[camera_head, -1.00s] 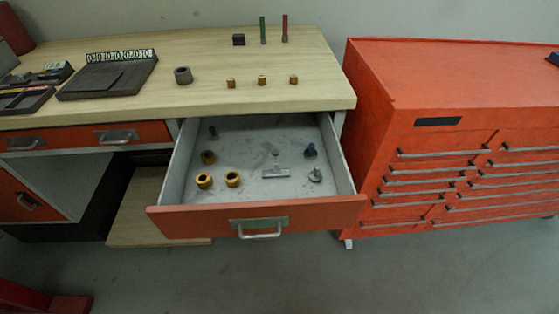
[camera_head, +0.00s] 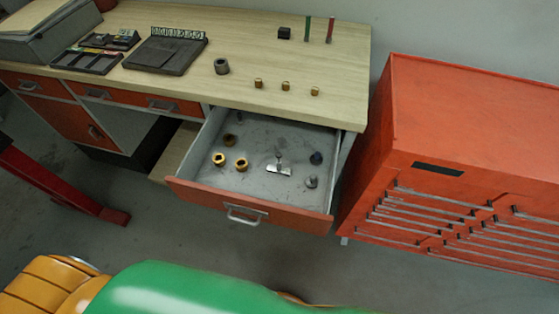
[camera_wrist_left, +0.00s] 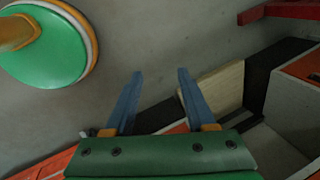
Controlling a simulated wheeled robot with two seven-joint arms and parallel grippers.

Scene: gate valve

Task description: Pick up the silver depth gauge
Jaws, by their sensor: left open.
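The silver depth gauge (camera_head: 279,168) is a small T-shaped piece with a flat bar and a short stem. It lies on the floor of the open drawer (camera_head: 255,206), right of two brass rings. My left gripper (camera_wrist_left: 160,76) shows in the left wrist view with its two blue fingers apart and nothing between them. The gauge is not visible in that view. In the head view only a green and yellow arm part of mine shows at the bottom; no gripper is seen there. My right gripper is in neither view.
The drawer also holds brass rings (camera_head: 241,164), a dark blue knob (camera_head: 316,158) and a grey piece (camera_head: 311,182). The wooden bench top (camera_head: 300,105) carries small parts. An orange cabinet (camera_head: 440,130) stands close on the right. Open floor lies before the drawer.

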